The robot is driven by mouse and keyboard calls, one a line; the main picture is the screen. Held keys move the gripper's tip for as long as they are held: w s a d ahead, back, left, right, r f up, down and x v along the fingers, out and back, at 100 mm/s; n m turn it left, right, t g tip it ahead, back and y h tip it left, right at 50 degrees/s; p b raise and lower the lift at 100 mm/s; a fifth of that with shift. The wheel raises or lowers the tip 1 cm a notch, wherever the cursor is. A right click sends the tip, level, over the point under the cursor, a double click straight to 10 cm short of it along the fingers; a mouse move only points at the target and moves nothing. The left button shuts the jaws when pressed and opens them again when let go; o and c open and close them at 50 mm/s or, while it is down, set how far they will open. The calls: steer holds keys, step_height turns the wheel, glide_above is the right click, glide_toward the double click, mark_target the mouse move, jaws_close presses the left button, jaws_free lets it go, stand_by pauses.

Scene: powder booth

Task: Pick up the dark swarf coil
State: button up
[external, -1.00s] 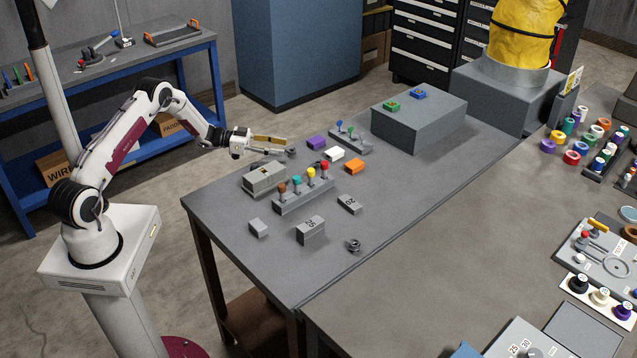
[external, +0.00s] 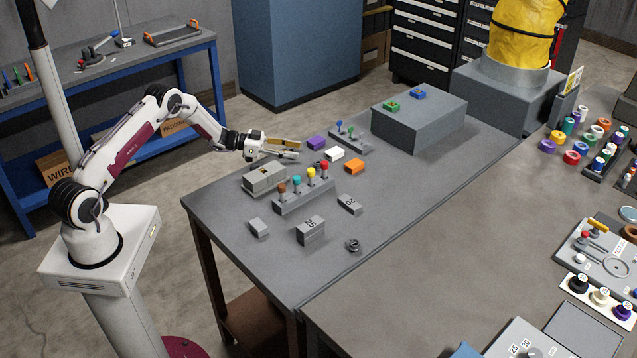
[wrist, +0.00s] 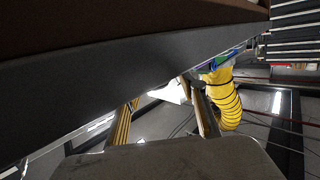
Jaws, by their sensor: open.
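The dark swarf coil (external: 353,245) is a small dark grey curl lying on the grey table near its front right edge in the external view. My gripper (external: 299,149) is open and empty, above the table's left back part, close to the purple block and far from the coil. In the wrist view my two brass-coloured fingers (wrist: 163,110) are spread apart with nothing between them. The coil does not show in the wrist view.
A grey box (external: 264,177) and a rack of coloured pegs (external: 304,195) stand between my gripper and the coil. Purple (external: 317,143), white (external: 334,154) and orange (external: 355,166) blocks lie behind. Table around the coil is clear.

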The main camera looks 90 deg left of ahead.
mark_target(291, 149)
stand_by(0.4)
steer(key=c, duration=0.9)
steer(key=shift+r, duration=4.95)
